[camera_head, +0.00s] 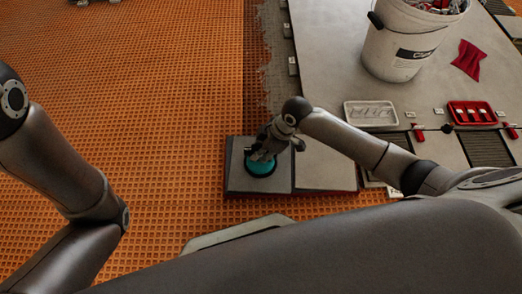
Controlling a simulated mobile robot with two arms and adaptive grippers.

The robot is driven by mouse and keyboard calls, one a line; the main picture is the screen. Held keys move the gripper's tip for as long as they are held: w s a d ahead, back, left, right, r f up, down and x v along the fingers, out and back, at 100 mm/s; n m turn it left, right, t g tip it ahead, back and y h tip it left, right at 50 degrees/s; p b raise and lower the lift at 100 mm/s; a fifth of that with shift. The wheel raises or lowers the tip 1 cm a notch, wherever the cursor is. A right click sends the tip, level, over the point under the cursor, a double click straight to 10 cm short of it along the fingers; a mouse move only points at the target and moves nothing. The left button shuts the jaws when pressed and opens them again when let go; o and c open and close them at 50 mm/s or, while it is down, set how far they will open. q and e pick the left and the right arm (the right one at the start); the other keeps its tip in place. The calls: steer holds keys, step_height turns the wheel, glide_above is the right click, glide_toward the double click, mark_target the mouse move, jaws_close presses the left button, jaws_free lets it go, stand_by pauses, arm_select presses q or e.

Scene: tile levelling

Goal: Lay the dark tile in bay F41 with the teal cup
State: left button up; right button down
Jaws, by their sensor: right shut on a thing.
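The teal cup (261,167) sits flat against the top of a dark grey tile (243,184), near the middle of it. My right gripper (263,153) is shut on the cup from above and hides its upper part. The tile lies at the left end of a row, beside a lighter tile (325,168). I cannot tell whether the dark tile rests or hangs slightly raised. No bay label reading F41 is legible.
Orange waffle matting (130,90) spreads left, clear. Grey laid tiles (330,60) stand at the back, carrying a white bucket (395,50), a red cloth (468,60), a white tray (370,114) and a red tray (470,104). Small clips (293,66) line their left edge.

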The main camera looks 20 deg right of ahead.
steer(key=shift+f, duration=0.1)
stand_by(0.4)
steer(key=c, duration=1.3)
jaws_free()
steer(key=shift+o, duration=0.2)
steer(key=v, duration=1.2)
